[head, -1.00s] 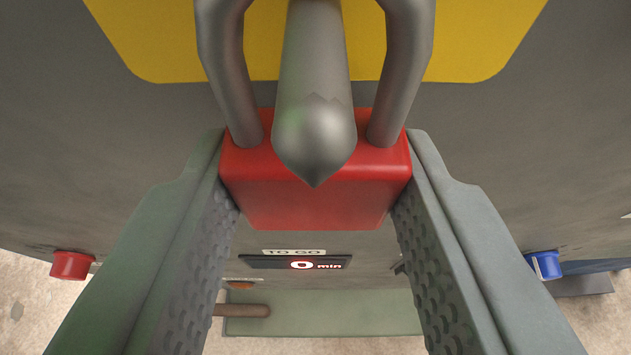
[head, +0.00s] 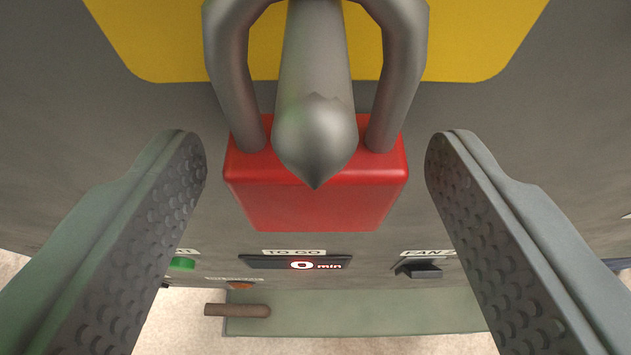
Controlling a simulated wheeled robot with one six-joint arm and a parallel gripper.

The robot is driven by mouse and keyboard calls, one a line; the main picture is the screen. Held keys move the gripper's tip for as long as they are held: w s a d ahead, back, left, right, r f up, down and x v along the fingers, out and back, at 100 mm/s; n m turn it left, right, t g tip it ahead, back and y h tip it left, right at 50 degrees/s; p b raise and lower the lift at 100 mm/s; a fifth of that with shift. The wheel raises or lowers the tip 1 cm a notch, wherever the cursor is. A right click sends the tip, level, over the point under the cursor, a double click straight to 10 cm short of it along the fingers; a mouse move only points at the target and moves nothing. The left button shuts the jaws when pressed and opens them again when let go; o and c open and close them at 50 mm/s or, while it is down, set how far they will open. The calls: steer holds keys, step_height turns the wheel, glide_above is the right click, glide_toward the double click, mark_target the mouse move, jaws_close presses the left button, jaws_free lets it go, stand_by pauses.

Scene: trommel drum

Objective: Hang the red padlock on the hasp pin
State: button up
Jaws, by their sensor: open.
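The red padlock (head: 315,195) hangs in the middle of the view, its grey shackle (head: 232,75) looped around the hasp pin (head: 316,80). The pin's pointed tip sticks out toward me between the shackle's two legs, in front of the top of the red body. The top of the shackle is cut off by the picture's upper edge. My gripper (head: 315,165) is open, one finger on each side of the padlock. Clear gaps show between both fingers and the red body, and nothing is held.
A grey panel with a yellow patch (head: 170,45) lies behind. Below are a "TO GO" display (head: 296,262) reading 0 min, a green button (head: 183,264), a dark fan switch (head: 420,270) and a brown rod (head: 237,310) by a greenish ledge (head: 370,318).

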steer(key=v, duration=1.7)
steer(key=s+f+t, duration=0.2)
steer(key=s+f, duration=0.5)
steer(key=s, duration=0.5)
steer(key=s+f+t, duration=0.1)
steer(key=s+f, duration=0.6)
steer(key=s, duration=0.5)
steer(key=shift+f+t, duration=0.4)
